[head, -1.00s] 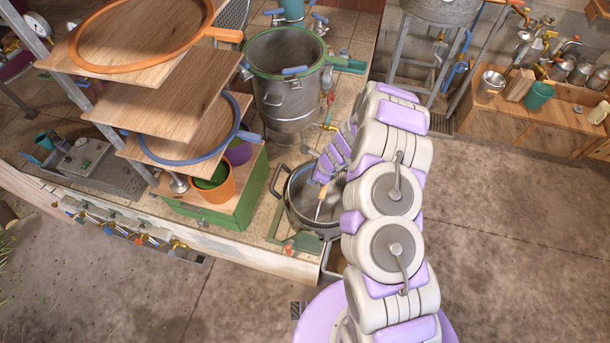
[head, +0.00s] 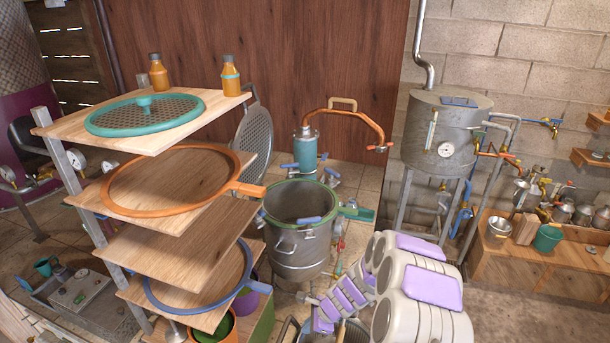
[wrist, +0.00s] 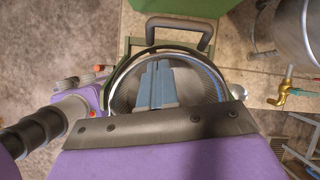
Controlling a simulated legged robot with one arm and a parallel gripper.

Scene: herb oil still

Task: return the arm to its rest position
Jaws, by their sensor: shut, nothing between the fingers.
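My gripper (wrist: 158,70) shows in the wrist view as two blue-grey fingers side by side, shut with nothing between them. Behind the fingers is the open round mouth of a metal pot (wrist: 218,78), with a green frame and a grey handle beyond it. I cannot tell how far the fingers are from the pot. In the head view my arm (head: 425,290) is bent at the lower right, with its white and purple links rising from the bottom edge. The fingers are not clearly visible there.
A shelf rack with an orange-rimmed tray (head: 180,213) stands left of my arm. A large green-rimmed pot (head: 302,240) stands just behind it. A boiler (head: 440,135) stands behind right, beside a low wooden bench (head: 520,265). Bare floor (head: 505,325) lies right of my arm.

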